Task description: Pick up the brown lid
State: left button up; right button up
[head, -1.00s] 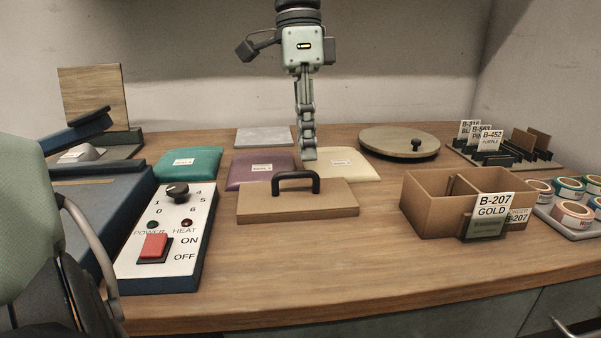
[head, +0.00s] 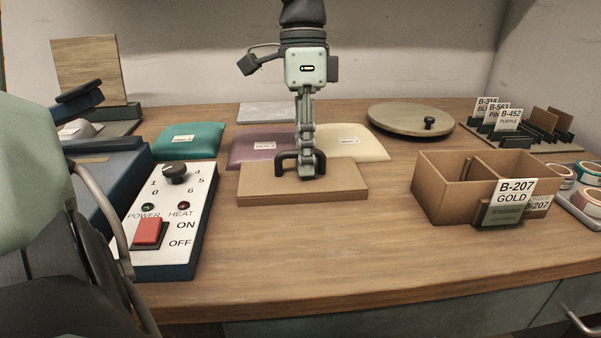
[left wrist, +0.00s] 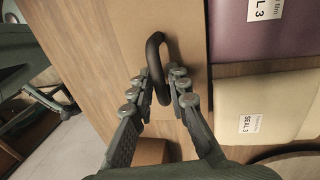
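The brown lid (head: 345,183) is a flat rectangular board with a black arched handle (head: 282,163). It lies flat on the wooden table, and also fills the upper middle of the left wrist view (left wrist: 188,45). My left gripper (head: 306,172) points straight down at the handle, its fingertips low at the handle's right part. In the left wrist view, the two fingers (left wrist: 160,84) stand on either side of the handle (left wrist: 156,48), apart, with a gap visible on the right side. The fingers hide part of the handle in the head view. My right gripper is not in view.
Purple (head: 248,150), cream (head: 355,148) and teal (head: 190,140) pads lie behind and left of the lid. A switch panel (head: 185,215) stands to the left. An open brown box (head: 440,195) stands to the right. The table front is clear.

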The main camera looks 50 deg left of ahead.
pick_arm(q)
jog(key=shift+c, duration=0.6)
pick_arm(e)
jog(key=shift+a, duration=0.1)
pick_arm(q)
jog(key=shift+c, duration=1.2)
grip_shut()
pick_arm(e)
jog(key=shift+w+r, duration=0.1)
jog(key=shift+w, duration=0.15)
